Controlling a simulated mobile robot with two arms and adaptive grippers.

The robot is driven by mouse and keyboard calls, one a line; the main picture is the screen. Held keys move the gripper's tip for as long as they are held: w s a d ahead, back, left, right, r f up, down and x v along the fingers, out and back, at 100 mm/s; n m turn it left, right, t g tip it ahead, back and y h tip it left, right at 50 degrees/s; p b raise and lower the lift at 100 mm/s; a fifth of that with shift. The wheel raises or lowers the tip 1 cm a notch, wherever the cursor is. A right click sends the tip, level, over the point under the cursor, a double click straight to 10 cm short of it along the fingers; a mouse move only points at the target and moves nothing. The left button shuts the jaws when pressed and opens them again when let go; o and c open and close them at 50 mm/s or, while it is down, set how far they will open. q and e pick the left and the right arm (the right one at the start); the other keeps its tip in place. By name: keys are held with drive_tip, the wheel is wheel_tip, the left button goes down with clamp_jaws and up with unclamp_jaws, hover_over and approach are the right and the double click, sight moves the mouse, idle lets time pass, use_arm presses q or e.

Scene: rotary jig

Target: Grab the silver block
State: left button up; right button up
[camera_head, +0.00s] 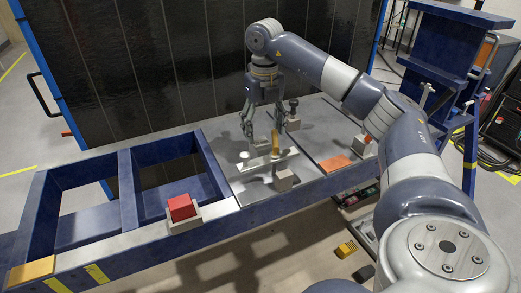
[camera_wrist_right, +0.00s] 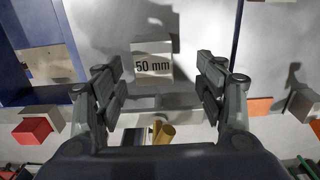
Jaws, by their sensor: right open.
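The silver block (camera_wrist_right: 153,62), a pale grey block marked "50 mm", lies on the grey table plate in the right wrist view, beyond and between my fingertips. In the head view it is hard to make out behind the fingers. My right gripper (camera_head: 262,130) points down above the plate. In the right wrist view the gripper (camera_wrist_right: 162,88) has its two fingers wide apart, with nothing held between them. My left gripper is not in view.
A pale bar (camera_head: 250,164) and a golden cylinder (camera_head: 275,142) are close by the gripper. A red block (camera_head: 182,207) sits on the front left, an orange plate (camera_head: 335,163) on the right. A small block with a black knob (camera_head: 293,123) stands behind. A dark panel (camera_head: 180,60) backs the table.

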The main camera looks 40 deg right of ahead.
sight(261, 143)
drive_tip(key=shift+f, duration=0.35)
drive_tip(key=f+p, duration=0.1)
drive_tip(key=f, duration=0.3)
drive_tip(key=shift+w+a+f+p, duration=0.1)
drive_tip(key=shift+a+p, duration=0.3)
drive_tip(key=shift+f, duration=0.35)
drive_tip(key=shift+c, duration=0.8)
drive_tip(key=c, duration=0.9)
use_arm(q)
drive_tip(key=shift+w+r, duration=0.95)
use_arm(e)
drive_tip(key=c, duration=0.4)
